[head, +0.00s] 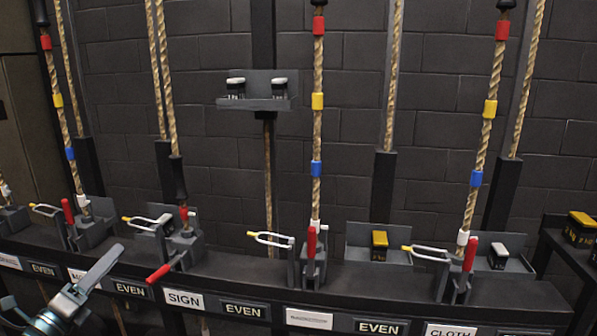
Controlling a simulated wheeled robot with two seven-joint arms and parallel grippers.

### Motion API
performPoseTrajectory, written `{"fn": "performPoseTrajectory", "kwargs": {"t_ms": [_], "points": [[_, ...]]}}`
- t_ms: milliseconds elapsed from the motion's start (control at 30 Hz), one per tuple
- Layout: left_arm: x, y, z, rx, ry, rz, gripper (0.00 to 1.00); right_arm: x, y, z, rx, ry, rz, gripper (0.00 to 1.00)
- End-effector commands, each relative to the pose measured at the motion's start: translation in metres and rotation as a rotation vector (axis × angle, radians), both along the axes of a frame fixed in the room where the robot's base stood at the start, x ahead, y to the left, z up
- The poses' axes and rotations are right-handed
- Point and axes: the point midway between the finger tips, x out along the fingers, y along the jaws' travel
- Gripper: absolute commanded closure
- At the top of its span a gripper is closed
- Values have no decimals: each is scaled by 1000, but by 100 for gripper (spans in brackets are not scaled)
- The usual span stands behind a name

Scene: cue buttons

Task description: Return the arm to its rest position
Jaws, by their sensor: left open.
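My left gripper (78,287) is in the lower left corner of the head view, in front of the row of rope locks. It is open and I see nothing between its fingers. One grey finger points up and right, over the lower edge of the rail near the label plates. The rest of my left arm is mostly cut off by the frame. My right gripper and arm are not in view.
A dark rail (245,268) carries several rope locks with red handles (311,243). Ropes (318,120) with coloured bands rise from it. A small shelf (258,104) holds two white-topped boxes. A yellow-topped box (379,245) stands behind the rail. A side table (552,240) is at right.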

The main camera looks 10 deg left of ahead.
Motion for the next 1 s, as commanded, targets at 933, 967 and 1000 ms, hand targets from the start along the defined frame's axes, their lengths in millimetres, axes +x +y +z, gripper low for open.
{"fn": "performPoseTrajectory", "kwargs": {"t_ms": [933, 967, 1000], "points": [[-268, -206, -390, -1860, 867, 875, 58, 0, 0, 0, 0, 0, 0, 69], [-274, -213, -393, -1877, 886, 892, 58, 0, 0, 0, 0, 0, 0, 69], [-283, -222, -396, -1899, 915, 914, 58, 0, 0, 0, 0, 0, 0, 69]]}}
